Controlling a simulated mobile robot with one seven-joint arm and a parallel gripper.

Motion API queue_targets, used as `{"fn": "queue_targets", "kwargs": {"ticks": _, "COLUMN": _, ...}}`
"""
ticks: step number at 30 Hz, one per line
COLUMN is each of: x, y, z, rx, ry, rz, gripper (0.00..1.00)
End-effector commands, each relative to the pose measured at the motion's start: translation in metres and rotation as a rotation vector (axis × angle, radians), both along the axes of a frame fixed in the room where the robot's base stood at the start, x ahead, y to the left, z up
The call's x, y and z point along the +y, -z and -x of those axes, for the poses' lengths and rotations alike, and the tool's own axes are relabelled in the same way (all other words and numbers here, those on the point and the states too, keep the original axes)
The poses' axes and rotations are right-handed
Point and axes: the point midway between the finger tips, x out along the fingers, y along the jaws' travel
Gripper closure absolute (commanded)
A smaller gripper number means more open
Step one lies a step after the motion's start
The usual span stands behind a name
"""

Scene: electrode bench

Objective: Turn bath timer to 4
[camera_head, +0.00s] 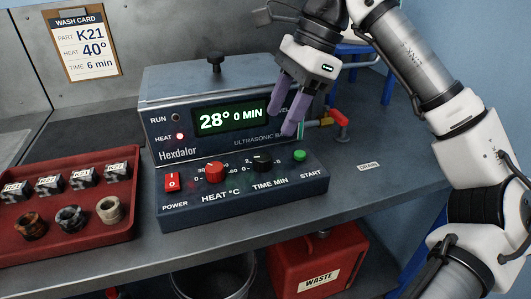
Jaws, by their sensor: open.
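The ultrasonic bath (160,130) stands on the bench, with its display (230,117) reading 28° and 0 MIN. Its black timer knob (262,162), above the label TIME MIN, sits on the front panel between the red heat knob (215,171) and the green start button (299,156). I cannot make out exactly where the timer knob's pointer stands. My gripper (282,116) is open and empty, with its purple fingers pointing down in front of the right end of the display. It is above the timer knob and slightly to its right, apart from it.
A red power switch (172,183) is left of the heat knob, and the HEAT light is lit red. A red tray (70,248) holds labelled parts and rings at left. A wash card (86,42) reads K21, 40°, 6 min. A red tap (338,120) stands right.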

Motion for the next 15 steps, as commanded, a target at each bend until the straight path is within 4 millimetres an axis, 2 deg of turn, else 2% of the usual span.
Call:
{"fn": "queue_targets", "kwargs": {"ticks": 1, "x": 0.005, "y": 0.013, "z": 0.001, "rx": 0.0, "ry": -0.007, "rz": -0.003, "gripper": 0.49}}
{"fn": "queue_targets", "kwargs": {"ticks": 6, "x": 0.016, "y": 0.042, "z": 0.006, "rx": 0.0, "ry": -0.003, "rz": -0.002, "gripper": 0.49}}
{"fn": "queue_targets", "kwargs": {"ticks": 12, "x": 0.027, "y": 0.067, "z": 0.009, "rx": 0.0, "ry": -0.001, "rz": 0.0, "gripper": 0.49}}
{"fn": "queue_targets", "kwargs": {"ticks": 15, "x": 0.03, "y": 0.073, "z": 0.01, "rx": -0.001, "ry": -0.001, "rz": -0.001, "gripper": 0.49}}
